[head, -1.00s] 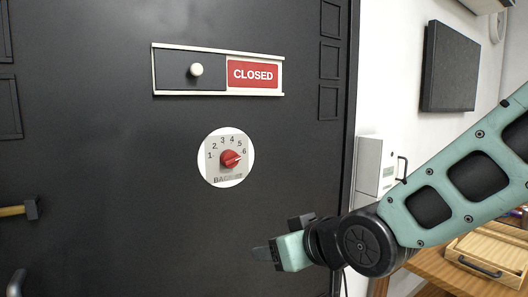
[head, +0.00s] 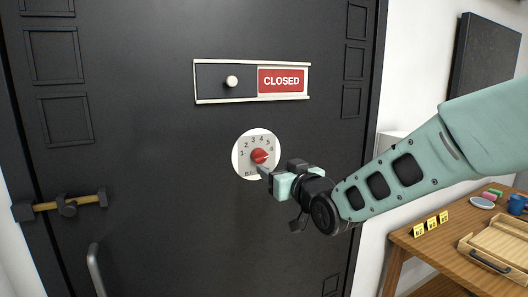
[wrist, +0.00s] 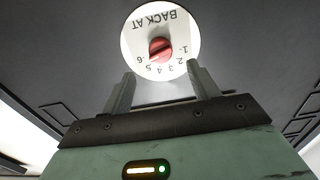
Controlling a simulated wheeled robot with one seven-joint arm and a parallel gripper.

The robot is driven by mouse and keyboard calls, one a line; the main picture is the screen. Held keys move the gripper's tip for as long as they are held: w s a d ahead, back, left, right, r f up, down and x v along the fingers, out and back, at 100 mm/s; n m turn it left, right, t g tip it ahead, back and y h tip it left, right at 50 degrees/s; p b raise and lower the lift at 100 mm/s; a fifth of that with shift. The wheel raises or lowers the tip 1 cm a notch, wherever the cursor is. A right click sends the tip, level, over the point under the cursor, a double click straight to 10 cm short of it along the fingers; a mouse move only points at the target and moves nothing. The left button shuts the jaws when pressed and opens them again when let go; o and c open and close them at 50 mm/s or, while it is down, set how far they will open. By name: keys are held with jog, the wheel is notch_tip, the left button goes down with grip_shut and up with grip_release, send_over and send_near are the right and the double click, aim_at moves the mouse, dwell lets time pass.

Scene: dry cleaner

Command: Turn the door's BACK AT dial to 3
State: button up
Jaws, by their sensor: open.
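The BACK AT dial is a white disc (head: 243,170) on the dark door, numbered 1 to 6, with a red knob (head: 259,156) at its middle. The knob's pointer appears to aim towards 6. My gripper (head: 264,172) is just below and right of the knob and hides part of the lettering. In the wrist view the dial shows upside down, with the red knob (wrist: 160,50) ahead of my open, empty gripper (wrist: 160,73). The two fingers stand apart on either side of the knob's line, and the knob looks clear of them.
A CLOSED slider sign (head: 282,81) with a white knob is above the dial. A brass-coloured latch bar (head: 88,201) and a door handle (head: 95,270) are at the left. A wooden table (head: 410,243) with yellow number markers and a tray stands at the right.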

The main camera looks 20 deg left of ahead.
aim_at(263, 159)
jog(key=p+x, duration=0.3)
jog(key=x, duration=0.5)
jog(key=c, duration=1)
